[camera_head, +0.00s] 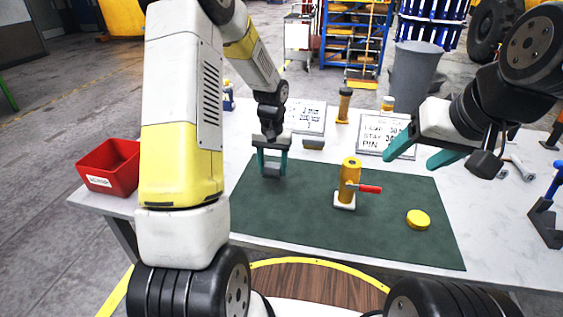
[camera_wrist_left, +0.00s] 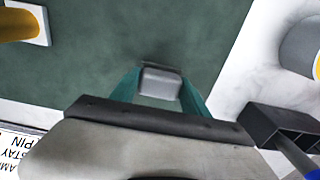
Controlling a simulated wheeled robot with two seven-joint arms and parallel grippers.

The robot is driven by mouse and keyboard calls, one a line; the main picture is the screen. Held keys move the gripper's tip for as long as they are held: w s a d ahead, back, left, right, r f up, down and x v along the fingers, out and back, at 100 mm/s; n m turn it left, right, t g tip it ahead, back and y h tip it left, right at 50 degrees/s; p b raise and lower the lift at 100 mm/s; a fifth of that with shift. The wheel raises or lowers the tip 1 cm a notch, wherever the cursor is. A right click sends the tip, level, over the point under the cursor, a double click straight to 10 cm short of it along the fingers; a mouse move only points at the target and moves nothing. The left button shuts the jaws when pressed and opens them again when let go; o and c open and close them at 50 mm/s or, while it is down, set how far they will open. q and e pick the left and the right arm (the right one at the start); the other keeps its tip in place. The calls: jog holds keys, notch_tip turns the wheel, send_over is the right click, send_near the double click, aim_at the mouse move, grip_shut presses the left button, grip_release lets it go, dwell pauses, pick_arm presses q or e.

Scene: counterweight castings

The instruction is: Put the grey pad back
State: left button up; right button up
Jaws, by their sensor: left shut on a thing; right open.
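My left gripper (camera_head: 272,163) is shut on a small grey pad (camera_head: 272,173) over the back left of the green mat. The pad also shows between the teal fingers in the left wrist view (camera_wrist_left: 160,83). I cannot tell whether it touches the mat. A yellow cylindrical casting (camera_head: 350,178) with a red handle stands upright on a white pad (camera_head: 344,205) on the mat. Another grey block (camera_head: 313,144) lies behind the mat, in front of a sign.
The green mat (camera_head: 300,222) has a yellow disc (camera_head: 418,219) at its right. Two lettered signs (camera_head: 303,117) (camera_head: 381,135) and an amber cylinder (camera_head: 344,105) stand behind. A red bin (camera_head: 110,165) is at the table's left. The mat's front left is clear.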

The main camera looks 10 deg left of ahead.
aim_at(273, 175)
pick_arm(q)
jog(key=shift+w+f, duration=0.1)
jog(key=shift+f, duration=1.65)
jog(key=o, duration=1.3)
jog(key=shift+f, duration=0.15)
